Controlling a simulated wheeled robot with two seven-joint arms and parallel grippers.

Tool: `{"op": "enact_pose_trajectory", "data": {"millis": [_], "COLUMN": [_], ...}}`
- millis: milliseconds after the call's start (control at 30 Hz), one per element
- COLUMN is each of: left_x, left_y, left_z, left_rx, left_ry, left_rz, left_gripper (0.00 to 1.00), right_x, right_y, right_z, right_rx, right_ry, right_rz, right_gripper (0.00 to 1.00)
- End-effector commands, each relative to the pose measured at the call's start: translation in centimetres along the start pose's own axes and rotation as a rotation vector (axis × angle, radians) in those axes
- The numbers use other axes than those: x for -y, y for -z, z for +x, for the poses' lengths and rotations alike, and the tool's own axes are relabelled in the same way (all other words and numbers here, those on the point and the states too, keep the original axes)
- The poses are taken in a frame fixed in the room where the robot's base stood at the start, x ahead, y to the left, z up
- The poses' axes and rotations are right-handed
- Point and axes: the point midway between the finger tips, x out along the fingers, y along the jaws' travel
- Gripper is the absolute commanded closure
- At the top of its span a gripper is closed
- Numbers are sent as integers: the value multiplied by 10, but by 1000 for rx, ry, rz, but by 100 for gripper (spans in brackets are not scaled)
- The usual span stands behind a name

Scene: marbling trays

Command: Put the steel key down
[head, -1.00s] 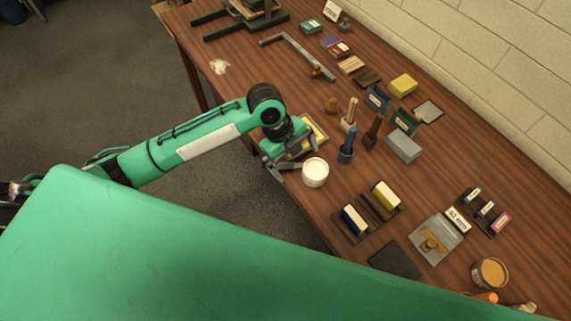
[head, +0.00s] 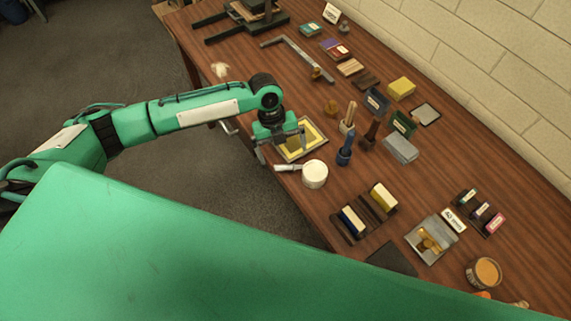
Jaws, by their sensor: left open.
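My left gripper (head: 282,148) is open, above the near edge of the table beside a yellow-centred tray (head: 318,128). Nothing shows between its fingers. A slim pale grey piece (head: 287,167) lies at the table edge just below the gripper, apart from it. It reaches to the side of a white round tub (head: 315,175). It may be the steel key, but it is too small to tell it from a handle of the tub. My right gripper is not in view.
The wooden table (head: 400,221) runs along a pale brick wall. Stamps and a blue-handled tool (head: 345,151) stand right of the tub. A dark rack (head: 350,236) with blocks is in front. Bare wood lies between the tray and the long metal bar (head: 297,57).

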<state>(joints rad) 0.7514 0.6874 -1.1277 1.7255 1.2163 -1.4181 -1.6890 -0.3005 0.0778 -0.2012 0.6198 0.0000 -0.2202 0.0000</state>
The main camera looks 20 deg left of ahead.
Motion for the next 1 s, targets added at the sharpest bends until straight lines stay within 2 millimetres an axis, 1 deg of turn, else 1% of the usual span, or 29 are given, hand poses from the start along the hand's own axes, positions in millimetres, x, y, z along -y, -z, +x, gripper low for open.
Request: {"op": "enact_pose_trajectory", "data": {"millis": [167,267,400,533,633,833,867,1000], "left_x": [0,1,2,2,1,1,1,1], "left_y": [0,1,0,0,-1,-2,-2,-2], "left_z": [10,18,36,54,60,61,61,61], "left_rx": [0,-1,-1,-2,0,1,1,1], "left_ry": [0,-2,-2,-1,0,0,0,0], "left_rz": [1,0,0,-1,0,0,0,0], "left_gripper": [0,0,0,0,0,0,4,31], "right_x": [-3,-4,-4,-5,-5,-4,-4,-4], "right_y": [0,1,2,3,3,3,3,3], "right_z": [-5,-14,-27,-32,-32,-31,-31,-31], "right_rx": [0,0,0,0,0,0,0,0], "right_ry": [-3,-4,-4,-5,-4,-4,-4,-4], "right_rz": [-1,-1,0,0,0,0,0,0], "right_gripper": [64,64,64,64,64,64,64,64]}}
